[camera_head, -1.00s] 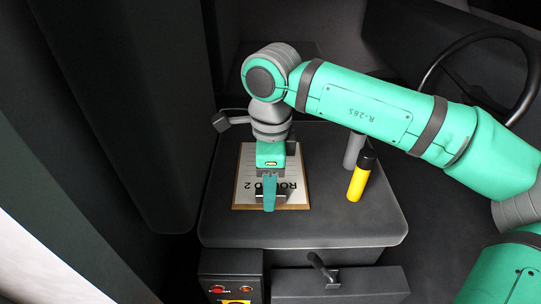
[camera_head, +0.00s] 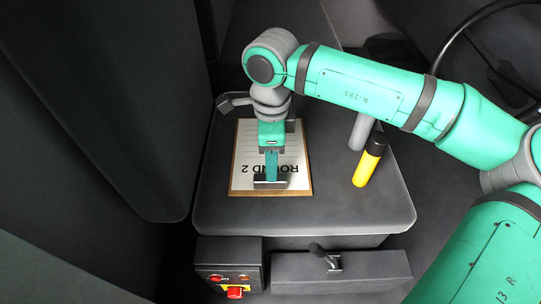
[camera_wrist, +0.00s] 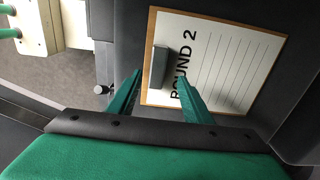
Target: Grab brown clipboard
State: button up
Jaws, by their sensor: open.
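The brown clipboard (camera_head: 233,188) lies flat on the dark grey seat-like surface. It holds a white lined sheet printed "ROUND 2", and my arm covers part of it in the head view. In the wrist view the clipboard (camera_wrist: 151,50) shows with its grey metal clip (camera_wrist: 160,68) near the fingertips. My gripper (camera_head: 271,178) is above the clip end of the clipboard, pointing down. In the wrist view my gripper (camera_wrist: 160,78) has its two green fingers apart, one on each side of the clip's near end. I cannot tell whether they touch it.
A yellow bottle with a black cap (camera_head: 369,162) and a grey cylinder (camera_head: 361,131) stand right of the clipboard. A box with a red button (camera_head: 235,291) and a lever panel (camera_head: 340,271) are in front. A steering wheel (camera_head: 462,28) is at upper right.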

jog(key=f, duration=0.4)
jog(key=shift+s+a, duration=0.15)
jog(key=shift+s, duration=0.15)
jog(key=shift+f, duration=0.55)
jog(key=shift+c, duration=0.3)
jog(key=shift+w, duration=0.1)
grip_shut()
